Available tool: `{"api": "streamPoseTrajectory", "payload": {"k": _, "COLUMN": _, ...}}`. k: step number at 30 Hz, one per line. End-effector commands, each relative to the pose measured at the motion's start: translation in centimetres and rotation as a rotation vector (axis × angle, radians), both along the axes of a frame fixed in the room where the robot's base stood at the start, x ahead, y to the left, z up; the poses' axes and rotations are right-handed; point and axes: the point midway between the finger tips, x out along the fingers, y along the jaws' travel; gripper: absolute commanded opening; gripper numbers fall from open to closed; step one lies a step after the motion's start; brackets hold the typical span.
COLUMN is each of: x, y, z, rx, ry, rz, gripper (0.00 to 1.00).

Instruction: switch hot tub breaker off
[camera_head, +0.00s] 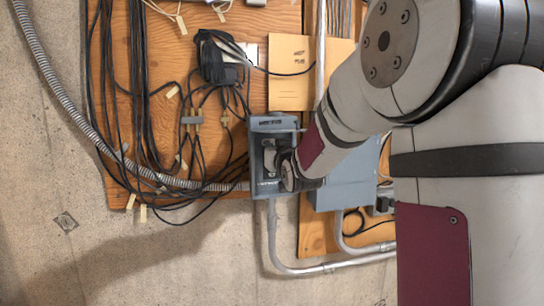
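A small grey electrical box (275,125) is mounted on the wooden panel, with its front open and a dark inside showing. A light metal-coloured part (268,160) shows inside it, left of my gripper. My gripper (283,166) is at the box's opening, over its right half. The wrist comes in from the upper right. The fingertips are dark and partly hidden by the wrist, so I cannot see whether they are apart or touch anything. The breaker's lever cannot be made out clearly.
A larger grey box (345,190) stands right of the small one, partly behind my arm. Metal conduit (300,270) runs below both. Black cables (130,110) hang on the panel at left, and flexible conduit (75,110) crosses the concrete wall. My arm covers the right side.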

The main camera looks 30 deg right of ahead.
Motion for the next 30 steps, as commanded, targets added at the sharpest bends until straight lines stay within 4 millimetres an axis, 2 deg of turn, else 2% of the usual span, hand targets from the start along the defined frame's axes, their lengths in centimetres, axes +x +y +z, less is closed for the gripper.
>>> {"api": "streamPoseTrajectory", "payload": {"k": 7, "x": -0.5, "y": 0.1, "z": 0.1, "rx": 0.0, "ry": 0.0, "rz": 0.0, "gripper": 0.0}}
{"api": "streamPoseTrajectory", "payload": {"k": 30, "x": -5.9, "y": 1.7, "z": 0.1, "rx": 0.0, "ry": -0.001, "rz": 0.0, "gripper": 0.0}}
